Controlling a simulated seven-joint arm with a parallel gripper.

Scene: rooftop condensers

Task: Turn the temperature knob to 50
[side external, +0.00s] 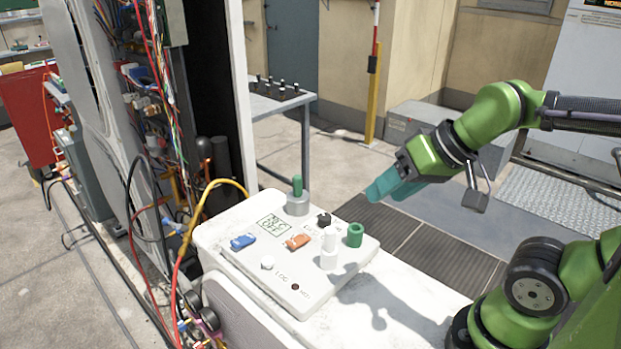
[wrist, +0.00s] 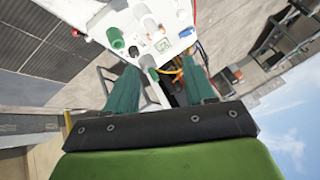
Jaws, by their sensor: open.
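A white control panel (side external: 310,287) lies on a white box, with a small display (side external: 273,225) whose text seems to end in "OFF"; its number is too small to read surely. On the panel are a blue switch (side external: 243,241), an orange switch (side external: 298,242), a small black part (side external: 324,219), a white upright cylinder (side external: 328,255) and a green round piece (side external: 355,235). A grey cylinder with a green top (side external: 297,192) stands at the back edge. I cannot tell which one is the temperature knob. My gripper (side external: 383,189) is open and empty, above and right of the panel. The wrist view shows its teal fingers apart (wrist: 160,73).
An open cabinet with loose wires (side external: 150,70) and a yellow hose (side external: 213,190) stand left of the panel. A grey table (side external: 270,108) is behind it. The air between my gripper and the panel looks clear. A white button (side external: 267,263) sits at the panel's front.

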